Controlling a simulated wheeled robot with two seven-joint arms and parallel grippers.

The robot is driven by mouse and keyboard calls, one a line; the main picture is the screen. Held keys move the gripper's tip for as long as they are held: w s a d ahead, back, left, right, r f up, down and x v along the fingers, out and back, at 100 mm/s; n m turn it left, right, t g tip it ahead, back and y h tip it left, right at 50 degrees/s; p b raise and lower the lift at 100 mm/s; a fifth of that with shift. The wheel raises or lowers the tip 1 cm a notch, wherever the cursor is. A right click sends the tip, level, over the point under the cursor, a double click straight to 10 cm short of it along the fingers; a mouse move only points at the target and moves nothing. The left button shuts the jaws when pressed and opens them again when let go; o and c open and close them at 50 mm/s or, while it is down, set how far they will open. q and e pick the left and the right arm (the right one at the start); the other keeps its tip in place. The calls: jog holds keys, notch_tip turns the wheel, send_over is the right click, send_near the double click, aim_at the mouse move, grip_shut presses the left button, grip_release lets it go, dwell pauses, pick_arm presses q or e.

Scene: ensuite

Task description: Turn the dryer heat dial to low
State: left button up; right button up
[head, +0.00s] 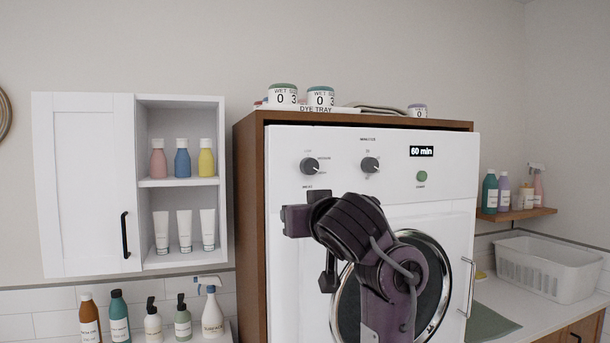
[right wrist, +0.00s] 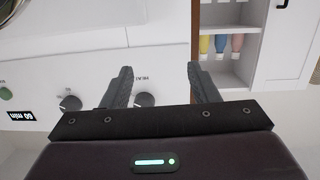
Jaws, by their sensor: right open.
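The heat dial (head: 309,166) is a dark round knob at the upper left of the white dryer front (head: 440,190). Its pale mark appears to point right; the surrounding lettering is too small to read surely. My right gripper (head: 318,208) is in front of the dryer, just below this dial in the head view, its fingers partly hidden. In the right wrist view, which is upside down, my right gripper (right wrist: 160,76) is open and empty. The heat dial (right wrist: 145,99) shows between its fingers, partly hidden by the gripper body. Contact is not visible. My left gripper is not in view.
A minutes dial (head: 370,165) and green start button (head: 422,176) sit right of the heat dial. The round dryer door (head: 436,250) is partly behind my arm. A white cabinet (head: 85,185) with bottles stands left. Jars stand on the dye tray (head: 340,110) above.

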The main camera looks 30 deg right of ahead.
jog(key=m+t, duration=0.1)
send_near(311, 168)
jog(key=shift+h, duration=0.3)
jog(key=p+x, duration=0.2)
jog(key=x, duration=0.4)
jog(key=shift+w+d+f, duration=0.1)
jog(key=shift+w, duration=0.05)
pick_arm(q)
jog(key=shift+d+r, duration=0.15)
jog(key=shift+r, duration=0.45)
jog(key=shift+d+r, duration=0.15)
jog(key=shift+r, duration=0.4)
pick_arm(e)
jog(key=shift+x, duration=0.9)
jog(key=c, duration=1)
jog(key=shift+o, duration=0.2)
